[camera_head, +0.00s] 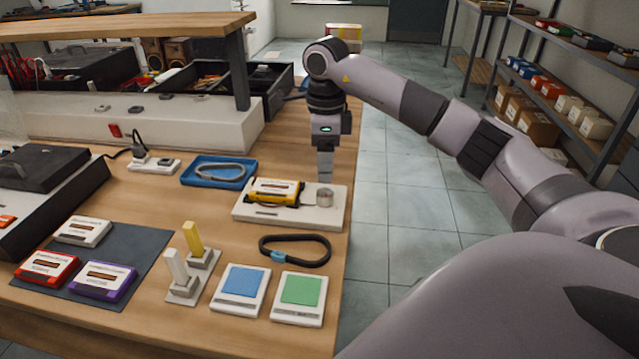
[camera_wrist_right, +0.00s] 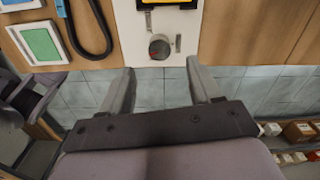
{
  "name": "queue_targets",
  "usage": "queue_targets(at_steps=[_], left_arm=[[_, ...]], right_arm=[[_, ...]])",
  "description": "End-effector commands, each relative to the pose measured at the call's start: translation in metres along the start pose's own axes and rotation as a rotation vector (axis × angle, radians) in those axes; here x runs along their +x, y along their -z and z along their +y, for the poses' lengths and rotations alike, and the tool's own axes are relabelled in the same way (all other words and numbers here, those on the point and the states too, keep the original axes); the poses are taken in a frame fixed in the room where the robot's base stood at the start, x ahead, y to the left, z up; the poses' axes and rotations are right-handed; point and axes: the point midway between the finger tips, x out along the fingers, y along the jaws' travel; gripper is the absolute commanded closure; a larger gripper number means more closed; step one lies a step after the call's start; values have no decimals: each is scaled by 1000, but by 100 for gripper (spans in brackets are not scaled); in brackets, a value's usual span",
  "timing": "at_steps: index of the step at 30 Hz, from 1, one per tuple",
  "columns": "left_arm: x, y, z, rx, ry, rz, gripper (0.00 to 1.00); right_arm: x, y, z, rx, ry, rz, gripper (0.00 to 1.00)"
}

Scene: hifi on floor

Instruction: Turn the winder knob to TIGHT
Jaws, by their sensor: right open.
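The winder is a white board (camera_head: 248,214) near the table's right edge, with a yellow-and-black cassette (camera_head: 275,192) on it. Its round silver-grey knob (camera_head: 325,197) sits at the board's right end. The knob also shows in the right wrist view (camera_wrist_right: 160,47), with a small red mark and grey metal pieces beside it. My right gripper (camera_head: 325,178) points down just behind and above the knob in the head view. In the wrist view its fingers (camera_wrist_right: 160,70) are apart and empty, with the knob beyond the gap between them. No TIGHT label is readable. My left gripper is out of view.
A black strap loop (camera_head: 295,250), blue and green square pads (camera_head: 240,283), and upright white and yellow pieces (camera_head: 193,240) lie in front. A blue tray (camera_head: 218,172) is left of the winder. The tabletop ends just right of the board.

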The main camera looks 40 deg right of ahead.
Motion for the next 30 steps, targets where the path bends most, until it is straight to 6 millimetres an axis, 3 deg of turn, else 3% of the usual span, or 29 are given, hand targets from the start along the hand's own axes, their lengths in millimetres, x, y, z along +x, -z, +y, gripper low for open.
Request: queue_targets(at_steps=[13,25,30], left_arm=[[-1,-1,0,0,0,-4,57],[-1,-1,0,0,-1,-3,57],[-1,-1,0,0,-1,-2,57]], right_arm=[[60,1,1,0,-3,6,37],[70,1,0,-1,-1,3,37],[70,1,0,0,-1,3,92]])
